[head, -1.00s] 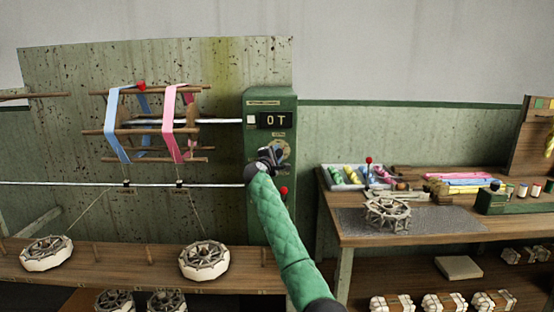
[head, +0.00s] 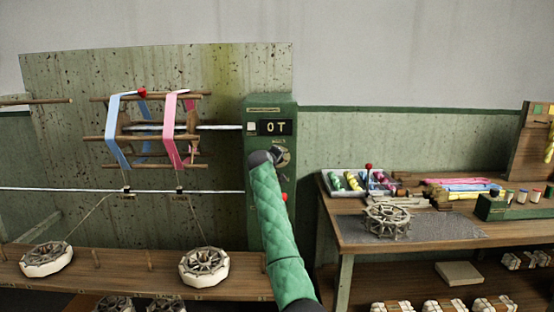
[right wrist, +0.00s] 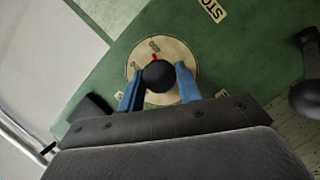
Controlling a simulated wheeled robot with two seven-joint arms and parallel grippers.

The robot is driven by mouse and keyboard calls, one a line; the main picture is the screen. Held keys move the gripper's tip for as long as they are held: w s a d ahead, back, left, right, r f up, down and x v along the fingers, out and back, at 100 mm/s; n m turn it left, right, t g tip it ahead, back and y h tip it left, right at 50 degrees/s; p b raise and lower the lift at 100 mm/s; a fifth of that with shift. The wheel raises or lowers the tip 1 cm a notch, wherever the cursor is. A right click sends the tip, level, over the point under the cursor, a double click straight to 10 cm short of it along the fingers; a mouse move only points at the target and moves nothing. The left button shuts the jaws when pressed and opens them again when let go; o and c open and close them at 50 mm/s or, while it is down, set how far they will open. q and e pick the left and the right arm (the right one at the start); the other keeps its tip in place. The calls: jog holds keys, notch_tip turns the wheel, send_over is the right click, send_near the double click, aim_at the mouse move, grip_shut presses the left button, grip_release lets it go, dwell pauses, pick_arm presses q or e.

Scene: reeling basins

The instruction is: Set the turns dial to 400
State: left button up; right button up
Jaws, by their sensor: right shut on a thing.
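The turns dial (right wrist: 142,50) is a round cream disc with a black knob (right wrist: 158,80) and a small red pointer mark, on the green control box (head: 259,108). In the right wrist view the two blue fingers of my right gripper (right wrist: 160,82) close on the knob from both sides. The red mark shows just above the knob; the dial's numbers are too small to read. In the head view my right gripper (head: 279,158) covers part of the dial. The display (head: 275,127) above reads "0T". My left gripper is not in view.
A red button (head: 285,197) sits low on the box, close to my right arm. A reel with blue and pink bands (head: 150,130) stands to the left. A workbench (head: 360,237) with a grey mat and wheel is to the right.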

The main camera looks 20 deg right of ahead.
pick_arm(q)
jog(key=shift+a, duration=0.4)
pick_arm(e)
jog(key=shift+f+m+y, duration=0.15)
jog(key=shift+m+y, duration=0.25)
jog(key=shift+m, duration=0.1)
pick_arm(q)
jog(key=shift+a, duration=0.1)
pick_arm(e)
jog(key=o, duration=1)
jog(key=shift+s, duration=0.1)
